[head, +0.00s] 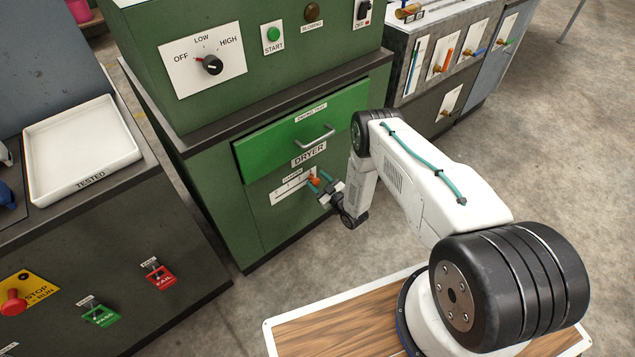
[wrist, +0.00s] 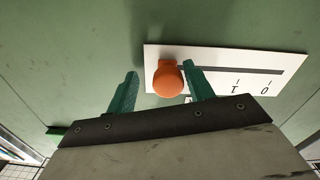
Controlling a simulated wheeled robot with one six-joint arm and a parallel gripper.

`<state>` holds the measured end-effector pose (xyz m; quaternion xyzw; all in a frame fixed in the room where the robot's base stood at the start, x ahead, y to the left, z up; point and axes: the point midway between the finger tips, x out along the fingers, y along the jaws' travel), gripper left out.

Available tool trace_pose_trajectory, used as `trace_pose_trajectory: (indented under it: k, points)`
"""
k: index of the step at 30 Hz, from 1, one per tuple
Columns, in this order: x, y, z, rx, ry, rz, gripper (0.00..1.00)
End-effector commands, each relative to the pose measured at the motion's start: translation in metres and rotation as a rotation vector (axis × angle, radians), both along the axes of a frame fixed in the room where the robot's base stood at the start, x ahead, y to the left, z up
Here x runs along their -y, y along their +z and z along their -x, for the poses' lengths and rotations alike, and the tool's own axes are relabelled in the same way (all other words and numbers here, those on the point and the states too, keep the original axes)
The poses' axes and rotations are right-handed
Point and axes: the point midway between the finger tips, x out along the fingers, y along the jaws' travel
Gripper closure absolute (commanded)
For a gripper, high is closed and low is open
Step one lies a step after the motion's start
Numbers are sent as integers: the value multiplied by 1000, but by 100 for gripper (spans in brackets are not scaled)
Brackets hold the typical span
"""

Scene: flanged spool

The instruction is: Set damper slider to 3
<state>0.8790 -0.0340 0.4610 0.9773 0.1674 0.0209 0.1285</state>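The damper slider's orange knob (head: 314,181) sits at the right end of its white scale plate (head: 287,190), low on the green dryer front. In the wrist view the knob (wrist: 168,79) is at the left end of the slot in the plate (wrist: 290,65). My gripper (head: 321,184) is at the knob, its teal fingers spread. In the wrist view my gripper (wrist: 160,86) has the knob between its fingers, nearer the right finger, with a clear gap to the left one. Whether the right finger touches it, I cannot tell. Most scale marks are hidden or too small to read.
Above the slider is a green drawer with a metal handle (head: 315,136). Higher up are a rotary knob (head: 212,64) and a green START button (head: 273,34). A white tray (head: 80,150) stands on the left bench.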

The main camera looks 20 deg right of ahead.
Motion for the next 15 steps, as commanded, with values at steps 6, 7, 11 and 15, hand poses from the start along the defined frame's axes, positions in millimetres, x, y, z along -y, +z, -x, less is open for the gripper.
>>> trace_pose_trajectory:
  k: [6,7,11,15]
  points:
    - [-5,0,0,1,8,0,48]
    - [-5,1,0,1,9,0,48]
    - [-1,0,9,0,7,-1,48]
    - [7,0,30,-2,5,-1,48]
